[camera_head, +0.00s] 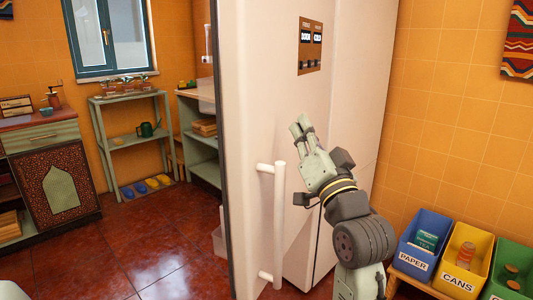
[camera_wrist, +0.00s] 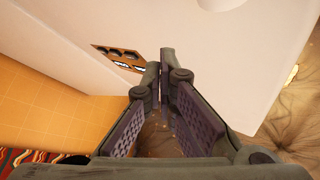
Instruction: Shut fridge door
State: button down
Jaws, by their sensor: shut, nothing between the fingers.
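The fridge is tall and pale, with a brown control panel (camera_head: 310,46) high on its front. The fridge door (camera_head: 245,110) stands toward the left of it in the head view, with a dark strip along its left edge. A white vertical bar handle (camera_head: 279,225) is on this door. I cannot tell how wide the door stands open. My gripper (camera_head: 301,126) is shut and empty, raised in front of the fridge, above and right of the handle. In the wrist view its fingertips (camera_wrist: 160,70) meet near the control panel (camera_wrist: 119,57). Contact with the fridge is unclear.
Blue (camera_head: 417,256), yellow (camera_head: 463,262) and green bins stand on a low bench at the lower right. A green shelf (camera_head: 128,135) and a patterned cabinet (camera_head: 57,185) stand at the left. Red tiled floor (camera_head: 130,240) is clear left of the door.

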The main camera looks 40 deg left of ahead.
jog(key=w+d+f+m+g, duration=0.1)
jog(key=d+m+g, duration=0.1)
jog(key=g, duration=0.4)
jog(key=m+g+h+b, duration=0.1)
jog(key=g+h+b, duration=0.1)
jog(key=g, duration=0.8)
send_near(248, 145)
jog(key=p+x, duration=0.2)
jog(key=x, duration=0.5)
jog(key=shift+r, duration=0.1)
